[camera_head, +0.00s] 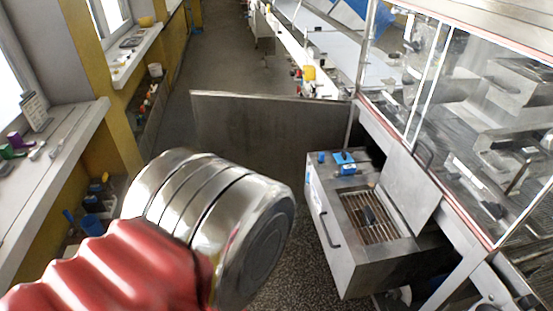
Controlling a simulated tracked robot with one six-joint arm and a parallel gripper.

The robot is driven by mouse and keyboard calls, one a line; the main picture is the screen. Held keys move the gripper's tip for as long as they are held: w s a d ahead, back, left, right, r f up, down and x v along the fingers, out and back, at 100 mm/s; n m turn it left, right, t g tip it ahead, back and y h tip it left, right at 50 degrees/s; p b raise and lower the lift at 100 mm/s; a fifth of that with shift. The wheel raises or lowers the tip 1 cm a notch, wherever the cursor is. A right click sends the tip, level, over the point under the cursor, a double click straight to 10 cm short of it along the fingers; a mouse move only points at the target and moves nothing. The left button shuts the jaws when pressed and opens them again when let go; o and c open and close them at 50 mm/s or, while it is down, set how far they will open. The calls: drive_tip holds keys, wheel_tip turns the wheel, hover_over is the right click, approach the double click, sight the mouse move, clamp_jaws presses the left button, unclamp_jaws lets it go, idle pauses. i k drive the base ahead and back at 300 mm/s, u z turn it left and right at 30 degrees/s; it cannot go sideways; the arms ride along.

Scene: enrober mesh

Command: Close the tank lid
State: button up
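The tank (337,250) is a steel box low at the right, beside the glazed machine. Its top opening shows a wire grate with a small dark thing on it. The tank lid (405,190) looks to be the flat steel panel tilted up at the right side of this opening, so the lid stands open. A blue fitting (343,162) sits on the tank's far end. A handle (328,231) is on its left side. My arm, with a red ribbed sleeve and a shiny ringed cylinder, fills the lower left, apart from the lid in the picture. No gripper fingers show.
A grey upright panel (270,135) stands across the aisle beyond the tank. The glazed machine (480,110) rises at the right, with a frame leg (460,277) below. A sill with small items (50,165) runs along the left. Speckled floor lies between my arm and the tank.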

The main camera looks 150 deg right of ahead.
sight(416, 196)
drive_tip(key=z, duration=0.2)
drive_tip(key=k, duration=0.3)
drive_tip(key=z, duration=4.85)
